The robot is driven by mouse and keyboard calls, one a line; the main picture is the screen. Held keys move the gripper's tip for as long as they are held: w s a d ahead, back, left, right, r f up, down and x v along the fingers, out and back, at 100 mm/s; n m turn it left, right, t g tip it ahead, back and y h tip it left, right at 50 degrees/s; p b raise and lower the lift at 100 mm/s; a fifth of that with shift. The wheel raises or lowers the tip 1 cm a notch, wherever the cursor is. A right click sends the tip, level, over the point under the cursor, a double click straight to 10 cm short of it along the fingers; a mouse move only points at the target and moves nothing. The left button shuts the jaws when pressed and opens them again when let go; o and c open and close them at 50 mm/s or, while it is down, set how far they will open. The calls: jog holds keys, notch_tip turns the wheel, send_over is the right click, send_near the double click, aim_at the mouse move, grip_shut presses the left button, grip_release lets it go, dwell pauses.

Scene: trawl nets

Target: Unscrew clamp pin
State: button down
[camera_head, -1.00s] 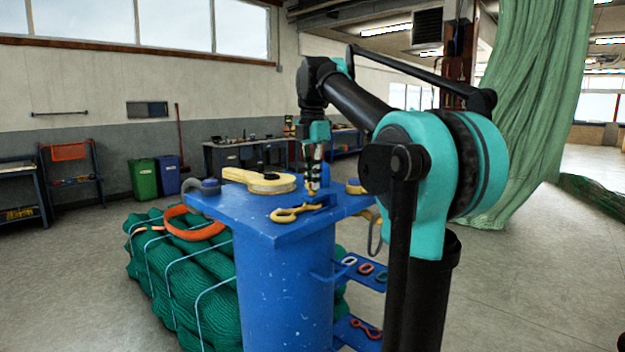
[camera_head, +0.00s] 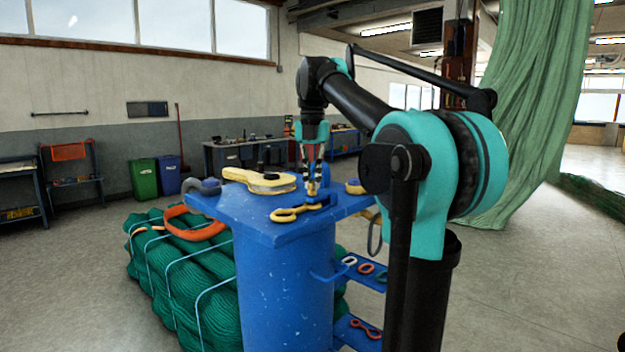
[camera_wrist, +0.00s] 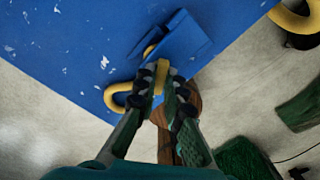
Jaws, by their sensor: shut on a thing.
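My gripper (camera_head: 312,188) is over the near edge of the blue table top (camera_head: 255,212), fingers pointing down. In the wrist view its fingertips (camera_wrist: 162,82) are shut on a yellow pin (camera_wrist: 160,72), taken to be the clamp pin. The pin stands beside a blue clamp block (camera_wrist: 185,45), which also shows next to the fingers in the head view (camera_head: 322,199). A yellow hook or shackle (camera_wrist: 114,98) lies to the left of the fingers; it shows in the head view (camera_head: 284,215) too. The pin's lower end and any thread are hidden.
An orange ring (camera_head: 192,228) lies on bundled green net (camera_head: 165,250). Floor to the right is clear.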

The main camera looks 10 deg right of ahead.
dwell(0.3)
jog(key=c, duration=1.6)
grip_release()
jog(key=shift+r, duration=0.1)
notch_tip(320, 180, up, 12)
jog(key=shift+f, duration=0.1)
jog(key=shift+s, duration=0.1)
